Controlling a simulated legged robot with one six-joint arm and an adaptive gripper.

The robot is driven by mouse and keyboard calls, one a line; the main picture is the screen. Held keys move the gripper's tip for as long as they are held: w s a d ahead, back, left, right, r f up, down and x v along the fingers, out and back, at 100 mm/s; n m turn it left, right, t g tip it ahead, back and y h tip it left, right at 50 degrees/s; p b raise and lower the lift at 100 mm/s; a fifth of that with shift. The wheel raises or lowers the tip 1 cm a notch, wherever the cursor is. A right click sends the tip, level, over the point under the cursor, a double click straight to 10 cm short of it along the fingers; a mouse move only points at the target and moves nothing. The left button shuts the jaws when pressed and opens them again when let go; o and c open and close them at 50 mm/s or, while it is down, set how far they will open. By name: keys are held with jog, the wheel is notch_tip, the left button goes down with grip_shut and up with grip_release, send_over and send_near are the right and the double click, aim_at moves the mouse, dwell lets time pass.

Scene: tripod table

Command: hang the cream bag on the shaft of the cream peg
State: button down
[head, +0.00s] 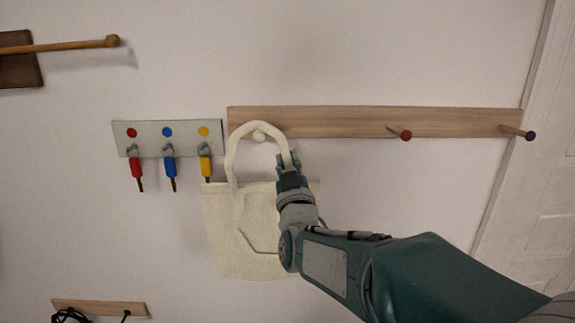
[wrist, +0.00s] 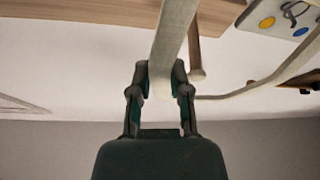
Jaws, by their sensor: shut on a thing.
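The cream bag (head: 225,230) hangs upright from my gripper (head: 288,162), in front of the wall below the wooden rail. My gripper is shut on the right side of its handle (head: 232,158); the pinched strap (wrist: 172,45) also shows in the wrist view between the fingertips (wrist: 160,80). The cream peg (head: 259,136) shows inside the handle's outline, just under the top of the loop. In the wrist view the peg (wrist: 195,60) is right of the pinched strap, apart from my fingers. I cannot tell whether the loop is around the shaft or in front of the knob.
The wooden rail (head: 340,122) also bears a red-tipped peg (head: 404,134) and a dark-tipped peg (head: 528,135) to the right. A grey plate (head: 120,126) with red, blue and yellow tagged hooks is close on the left. A wooden rod (head: 75,45) sticks out at upper left.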

jog(key=shift+w+f, duration=0.15)
jog(key=shift+w, duration=1.65)
jog(key=shift+w+d+f, duration=0.1)
jog(key=shift+w+f, duration=0.15)
jog(key=shift+w, duration=0.45)
jog(key=shift+w+f, duration=0.1)
jog(key=shift+f, duration=0.4)
